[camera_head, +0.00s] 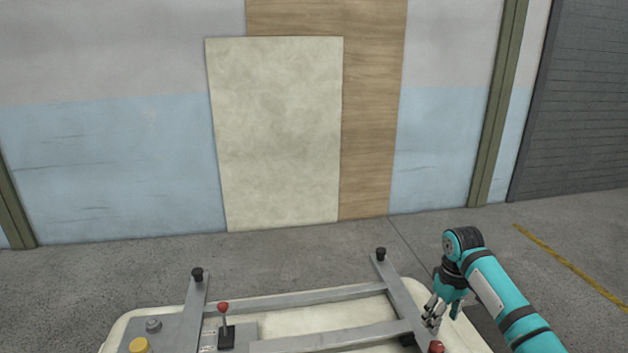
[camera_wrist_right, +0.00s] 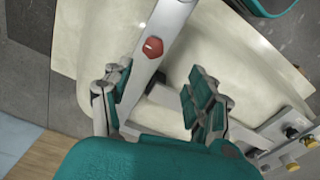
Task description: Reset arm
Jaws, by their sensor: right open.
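My right arm (camera_head: 505,300) is teal and comes in from the lower right in the head view. Its right gripper (camera_head: 437,312) hangs fingers-down by the right end of a metal frame on a cream shell. In the right wrist view the right gripper (camera_wrist_right: 158,95) has its two teal-padded fingers well apart. Nothing is held between them. A grey frame bar with a red knob (camera_wrist_right: 153,47) lies beyond the fingers. I cannot tell whether the fingers touch the frame. My left gripper is not in view.
The cream shell (camera_head: 125,325) carries the grey metal frame (camera_head: 310,297), black knobs, a red-topped lever (camera_head: 224,310) and a yellow button (camera_head: 139,345). Behind, a cream panel (camera_head: 275,130) and a wooden board (camera_head: 372,120) lean on the wall. The concrete floor between is clear.

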